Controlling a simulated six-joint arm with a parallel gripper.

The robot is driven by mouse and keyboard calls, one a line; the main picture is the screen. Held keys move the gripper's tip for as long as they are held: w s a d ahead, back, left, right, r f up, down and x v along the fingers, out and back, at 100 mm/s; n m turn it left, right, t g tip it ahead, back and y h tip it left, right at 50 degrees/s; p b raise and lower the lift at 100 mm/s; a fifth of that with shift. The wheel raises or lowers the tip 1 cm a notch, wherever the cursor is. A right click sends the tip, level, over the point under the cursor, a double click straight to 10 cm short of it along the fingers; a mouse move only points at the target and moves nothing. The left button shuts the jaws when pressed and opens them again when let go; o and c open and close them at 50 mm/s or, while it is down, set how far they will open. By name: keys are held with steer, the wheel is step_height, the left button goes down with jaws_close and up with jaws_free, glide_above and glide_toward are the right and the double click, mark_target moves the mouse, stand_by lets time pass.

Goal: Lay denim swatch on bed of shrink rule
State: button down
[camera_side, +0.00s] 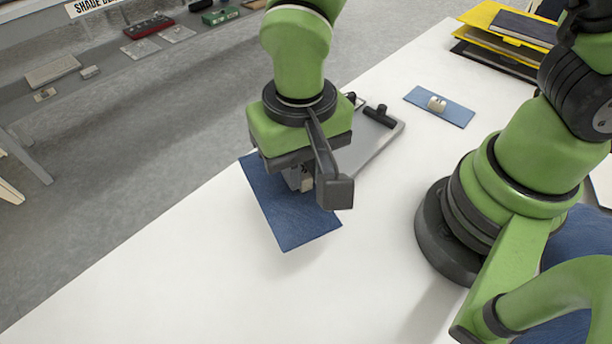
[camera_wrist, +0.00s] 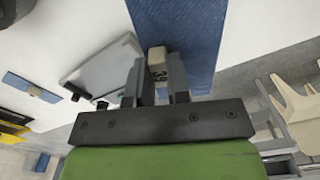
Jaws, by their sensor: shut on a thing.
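The large blue denim swatch (camera_side: 289,213) is below my gripper (camera_side: 303,181) in the side view, left of the shrink rule. A small pale block on the swatch, with dark marks like digits, is between my fingers. In the wrist view my gripper (camera_wrist: 157,72) is shut on this block, and the denim swatch (camera_wrist: 180,25) stretches away from it. I cannot tell whether the swatch touches the table. The shrink rule (camera_side: 385,148) is a grey plate with black clamps, partly hidden behind my gripper. It also shows at left in the wrist view (camera_wrist: 103,66).
A smaller blue swatch (camera_side: 456,114) with a pale block lies on the white table (camera_side: 180,285) right of the rule. Yellow and dark folders (camera_side: 505,35) are stacked at the back right. The table's front left is clear.

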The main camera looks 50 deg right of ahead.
steer(key=w+d+m, duration=0.2)
steer(key=d+m, duration=0.4)
steer(key=d, duration=0.1)
steer(key=r+m, duration=0.2)
steer(key=m, duration=0.6)
glide_above(356, 155)
steer(key=shift+f, duration=0.15)
steer(key=shift+f, duration=5.3)
steer(key=c, duration=1)
jaws_free()
steer(key=shift+r, duration=0.15)
